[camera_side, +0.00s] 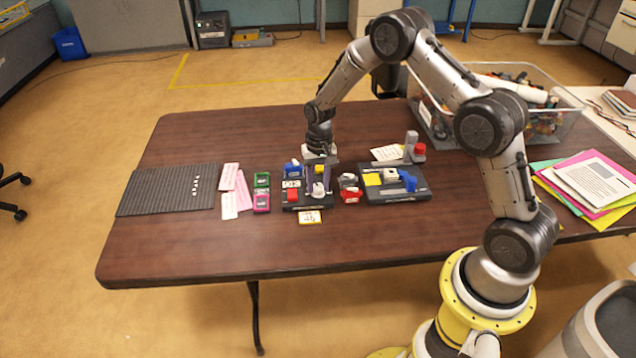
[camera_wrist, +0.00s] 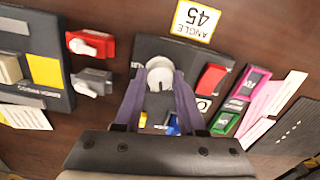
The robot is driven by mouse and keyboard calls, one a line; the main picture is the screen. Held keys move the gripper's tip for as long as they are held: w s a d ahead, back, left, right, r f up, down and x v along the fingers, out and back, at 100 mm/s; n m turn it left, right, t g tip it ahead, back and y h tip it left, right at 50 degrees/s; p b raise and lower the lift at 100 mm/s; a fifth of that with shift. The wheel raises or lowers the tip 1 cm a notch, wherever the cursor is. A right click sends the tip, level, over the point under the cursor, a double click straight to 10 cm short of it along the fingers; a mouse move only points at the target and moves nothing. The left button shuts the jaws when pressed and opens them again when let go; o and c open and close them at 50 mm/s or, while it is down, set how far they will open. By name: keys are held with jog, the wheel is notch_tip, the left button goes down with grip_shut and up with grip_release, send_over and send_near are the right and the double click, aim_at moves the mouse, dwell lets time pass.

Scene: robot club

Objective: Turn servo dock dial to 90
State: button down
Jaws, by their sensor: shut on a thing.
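The servo dock (camera_side: 290,206) is a dark block on the table with a round white dial (camera_wrist: 160,70) on it. My gripper (camera_wrist: 161,82) points down over the dock, its two purple fingers on either side of the dial and shut on it. The dial also shows between the fingers in the side view (camera_side: 319,189). A card (camera_wrist: 197,21) beside the dock reads "ANGLE 45" upside down in the wrist view. The dial's exact pointing direction is hard to read, and part of the dock is hidden by the fingers and gripper body.
Green and pink modules (camera_side: 262,190) and a ribbed mat (camera_side: 165,190) lie left.

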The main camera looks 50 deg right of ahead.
aim_at(319, 186)
jog(key=shift+r+m, duration=0.1)
jog(key=shift+m, duration=1.5)
jog(key=c, duration=0.5)
grip_release()
notch_tip(319, 186, up, 14)
jog(key=shift+s, duration=0.1)
